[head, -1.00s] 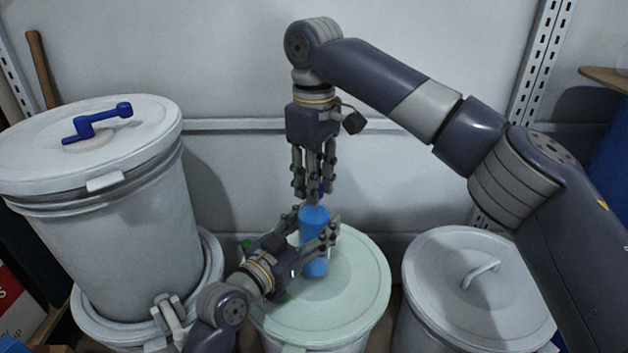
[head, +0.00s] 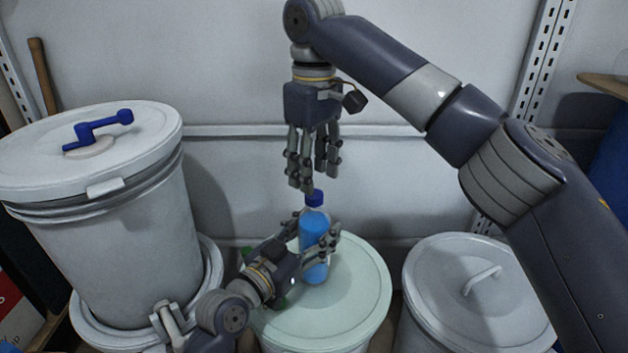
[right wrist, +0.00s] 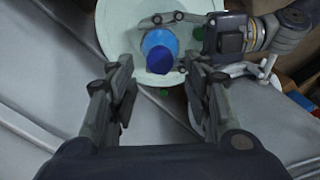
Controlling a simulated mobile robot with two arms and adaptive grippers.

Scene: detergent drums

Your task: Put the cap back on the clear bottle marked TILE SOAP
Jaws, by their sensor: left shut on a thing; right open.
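The clear bottle (head: 313,228), with blue liquid in it, stands upright on a pale green drum lid (head: 335,325). No lettering can be read on it. A dark blue cap (head: 315,198) sits on its neck; it also shows in the right wrist view (right wrist: 160,60). I cannot tell how tight it is. My left gripper (head: 318,238) is shut around the bottle's body from the left. My right gripper (head: 314,180) is open and empty, pointing down just above the cap. In the right wrist view its fingers are spread, with the cap beyond them.
A tall white drum (head: 135,235) with a blue crank (head: 98,130) on its lid stands at left. A grey lidded drum (head: 470,310) stands at right. A green object (head: 248,254) is mostly hidden behind my left gripper. The wall is close behind.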

